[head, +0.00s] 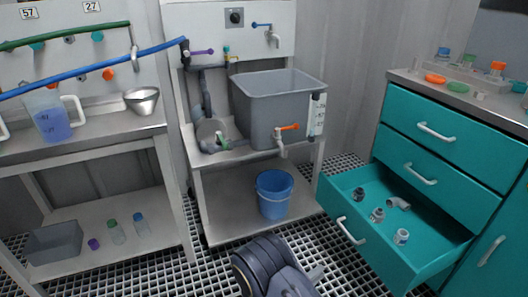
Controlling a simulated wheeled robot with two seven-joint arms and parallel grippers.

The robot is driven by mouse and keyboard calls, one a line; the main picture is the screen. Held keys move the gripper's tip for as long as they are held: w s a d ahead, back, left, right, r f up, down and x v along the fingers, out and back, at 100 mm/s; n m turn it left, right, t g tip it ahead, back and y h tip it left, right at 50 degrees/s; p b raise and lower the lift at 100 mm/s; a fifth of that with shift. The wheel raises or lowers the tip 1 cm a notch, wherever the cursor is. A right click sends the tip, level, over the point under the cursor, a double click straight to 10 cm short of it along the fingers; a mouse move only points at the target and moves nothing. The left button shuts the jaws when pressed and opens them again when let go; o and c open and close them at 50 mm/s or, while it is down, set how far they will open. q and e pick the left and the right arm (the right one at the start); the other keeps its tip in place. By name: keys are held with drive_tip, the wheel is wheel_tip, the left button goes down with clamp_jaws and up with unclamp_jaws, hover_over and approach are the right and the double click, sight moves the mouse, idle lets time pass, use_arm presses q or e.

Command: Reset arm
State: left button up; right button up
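My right arm and gripper (288,271) show at the bottom middle as a dark blue rounded body with a grey piece at its right side. They are over the floor grating, in front of the blue bucket and left of the open drawer. The fingertips are not clear, so I cannot tell if the gripper is open or shut. I see nothing held in it. My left gripper is not in view.
A teal cabinet (440,130) at right has an open drawer (335,208) with several grey fittings. A grey tank (262,107) stands on the middle bench, a blue bucket (274,193) below. The left bench holds a blue-filled jug (52,118) and a funnel (142,99).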

drive_tip(key=s+d+r+m+g+y, duration=0.2)
drive_tip(key=s+d+r+m+g, duration=0.4)
drive_tip(key=d+g, duration=0.35)
drive_tip(key=s+d+r+m+g+y, duration=0.1)
drive_tip(key=s+r+m+g+y, duration=0.2)
drive_tip(key=s+r+y, duration=0.8)
drive_tip(key=s+a+r+t+y, duration=0.5)
drive_tip(key=s+t+y, duration=0.1)
drive_tip(key=s+t, duration=0.1)
wheel_tip(320, 180, up, 35)
drive_tip(key=p, duration=3.5)
drive_tip(key=shift+w+d+m, duration=0.15)
drive_tip(key=shift+d+m, duration=0.05)
drive_tip(key=shift+m, duration=0.1)
